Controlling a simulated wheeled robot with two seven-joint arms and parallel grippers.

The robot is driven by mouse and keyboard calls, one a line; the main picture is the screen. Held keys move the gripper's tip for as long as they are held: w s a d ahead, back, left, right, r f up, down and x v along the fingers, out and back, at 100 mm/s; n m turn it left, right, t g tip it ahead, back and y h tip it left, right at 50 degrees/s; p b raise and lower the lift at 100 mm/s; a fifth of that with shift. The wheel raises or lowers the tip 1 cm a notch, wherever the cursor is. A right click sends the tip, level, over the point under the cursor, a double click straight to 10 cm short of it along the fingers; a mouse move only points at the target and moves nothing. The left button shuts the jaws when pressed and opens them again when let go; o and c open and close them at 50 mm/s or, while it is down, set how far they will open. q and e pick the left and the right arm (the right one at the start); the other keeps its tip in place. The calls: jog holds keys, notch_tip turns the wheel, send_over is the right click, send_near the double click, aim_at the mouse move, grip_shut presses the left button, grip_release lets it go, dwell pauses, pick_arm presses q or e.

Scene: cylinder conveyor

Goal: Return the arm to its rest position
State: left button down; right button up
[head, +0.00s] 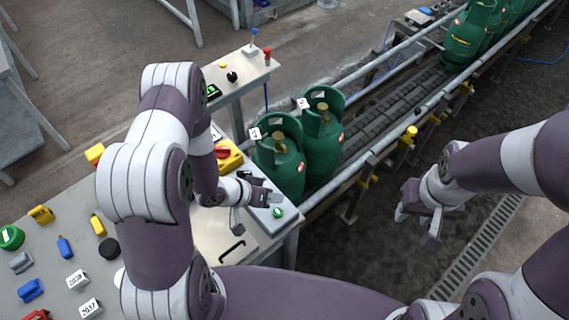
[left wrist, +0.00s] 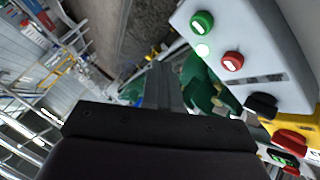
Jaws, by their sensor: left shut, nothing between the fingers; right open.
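My left arm comes in from the left in the head view and bends down to my left gripper (head: 252,203). This gripper is shut and empty, over the edge of the control panel beside the green cylinders. In the left wrist view its dark body fills the bottom, near a panel with a green button (left wrist: 202,24) and a red button (left wrist: 232,61). My right gripper (head: 420,222) is open and empty, over the floor right of the conveyor. Its arm comes in from the right.
Two green cylinders (head: 323,140) stand on the conveyor (head: 405,98) near the panel, with several more at the far end. The left table (head: 45,262) holds coloured tools and numbered blocks. A small control stand (head: 240,72) stands behind. The floor right of the conveyor is open.

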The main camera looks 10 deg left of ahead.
pick_arm(q)
jog(key=s+a+r+g+y+b, duration=0.1)
jog(key=s+a+r+g+y, duration=0.1)
jog(key=s+a+g+y, duration=0.3)
jog(key=s+a+r+y+b, duration=0.1)
jog(key=s+a+y+b, duration=0.15)
jog(key=a, duration=0.35)
jog(key=d+r+n+t+b, duration=0.1)
jog(key=d+r, duration=0.3)
jog(key=r, duration=0.7)
jog(key=shift+s+d+r+n+b, duration=0.25)
jog(key=shift+s+d+n+b, duration=0.1)
jog(key=shift+n+b, duration=0.15)
